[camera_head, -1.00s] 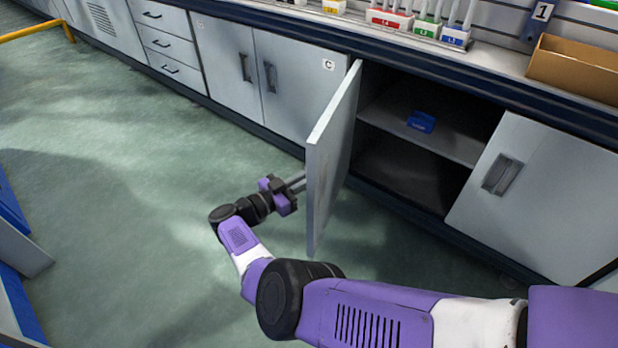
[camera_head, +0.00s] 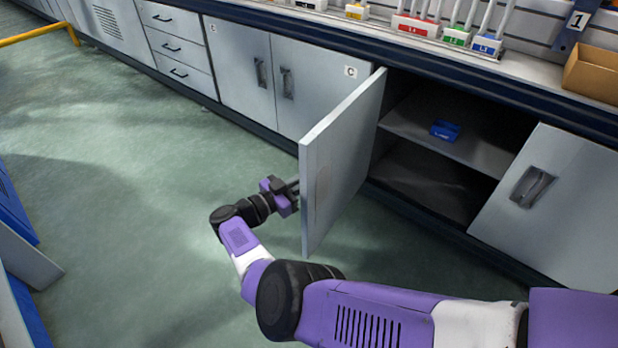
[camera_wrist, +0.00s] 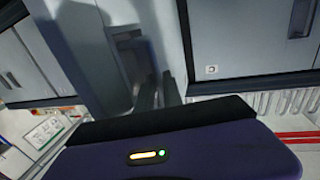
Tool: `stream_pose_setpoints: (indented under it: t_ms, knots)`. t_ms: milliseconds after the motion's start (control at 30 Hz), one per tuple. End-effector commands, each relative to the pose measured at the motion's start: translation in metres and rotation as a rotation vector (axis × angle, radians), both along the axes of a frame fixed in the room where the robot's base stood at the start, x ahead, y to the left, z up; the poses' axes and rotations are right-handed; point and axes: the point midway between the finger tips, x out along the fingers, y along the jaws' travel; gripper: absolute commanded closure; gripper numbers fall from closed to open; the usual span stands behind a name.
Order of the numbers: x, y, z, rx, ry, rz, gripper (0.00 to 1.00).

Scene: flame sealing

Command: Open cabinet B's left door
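The left door (camera_head: 345,160) of the cabinet right of the one marked C stands swung far out into the room, its inner face towards the head camera. The cabinet's dark inside (camera_head: 425,165) shows a shelf with a small blue box (camera_head: 445,130). The right door (camera_head: 550,195) is closed. No B label shows. My gripper (camera_head: 292,190) is at the outer side of the open door, its fingertips partly hidden by the door edge. In the wrist view my two dark fingers (camera_wrist: 158,92) are close to the door's handle (camera_wrist: 135,55); I cannot tell whether they grip it.
Closed cabinet C (camera_head: 310,80) stands left of the open door, with drawers (camera_head: 172,45) farther left. The counter above holds coloured labelled racks (camera_head: 415,25) and a cardboard box (camera_head: 595,70). Green floor (camera_head: 120,170) is clear to the left. Blue-edged furniture (camera_head: 20,220) stands at the far left.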

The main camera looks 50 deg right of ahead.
Motion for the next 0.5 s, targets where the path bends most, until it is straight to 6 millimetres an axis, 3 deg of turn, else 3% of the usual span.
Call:
stream_pose_setpoints:
  t_ms: [367, 500]
  knots:
    - [0.000, 0.002, 0.000, 0.000, 0.000, 0.000, 0.81]
    - [0.003, 0.016, 0.000, 0.001, 0.000, 0.003, 0.81]
